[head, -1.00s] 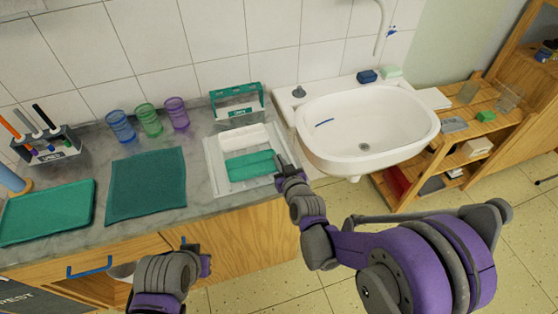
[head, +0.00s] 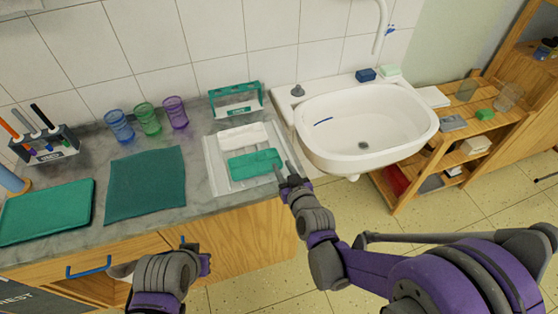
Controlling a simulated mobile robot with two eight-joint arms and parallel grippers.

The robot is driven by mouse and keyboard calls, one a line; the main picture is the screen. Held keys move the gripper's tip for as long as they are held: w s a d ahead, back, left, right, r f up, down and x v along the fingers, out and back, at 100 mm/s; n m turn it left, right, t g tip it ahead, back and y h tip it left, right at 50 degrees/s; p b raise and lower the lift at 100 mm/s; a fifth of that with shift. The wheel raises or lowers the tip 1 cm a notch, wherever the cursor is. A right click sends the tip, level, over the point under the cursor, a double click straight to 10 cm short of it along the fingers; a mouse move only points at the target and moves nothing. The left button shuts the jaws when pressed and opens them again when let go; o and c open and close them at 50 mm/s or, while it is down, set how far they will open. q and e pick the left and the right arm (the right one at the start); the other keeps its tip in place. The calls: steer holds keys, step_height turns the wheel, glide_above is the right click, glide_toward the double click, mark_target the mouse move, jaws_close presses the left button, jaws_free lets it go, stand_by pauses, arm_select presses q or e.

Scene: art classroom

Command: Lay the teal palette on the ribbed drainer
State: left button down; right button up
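The teal palette (head: 255,163) lies on the white ribbed drainer (head: 216,172), on the counter left of the sink. A white palette-like piece (head: 243,138) lies behind it on the same drainer. My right gripper (head: 281,168) is at the palette's right end, near the drainer's right edge. Its two fingers show apart, with no object seen held between them. Whether a finger still touches the palette is too small to tell. My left gripper (head: 196,254) is low in front of the cabinet, and its fingers are not clear.
A teal-green rack (head: 236,100) stands behind the drainer. Blue, green and purple cups (head: 148,119) stand to its left. A dark teal mat (head: 146,184) and a green tray (head: 48,212) lie on the counter at left. The white sink (head: 365,120) is to the right.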

steer(key=s+d+m+g+h, duration=0.1)
steer(key=s+d+g, duration=0.2)
steer(key=s+d, duration=0.2)
steer(key=s+d+m+g+h, duration=0.1)
steer(key=s+d, duration=0.4)
steer(key=s, duration=0.6)
steer(key=s+d+m+g+h, duration=0.1)
steer(key=s+d+g, duration=0.3)
steer(key=s, duration=0.5)
steer(key=shift+d+g+h, duration=0.4)
steer(key=shift+d+h, duration=0.4)
steer(key=shift+d, duration=0.2)
stand_by(1.1)
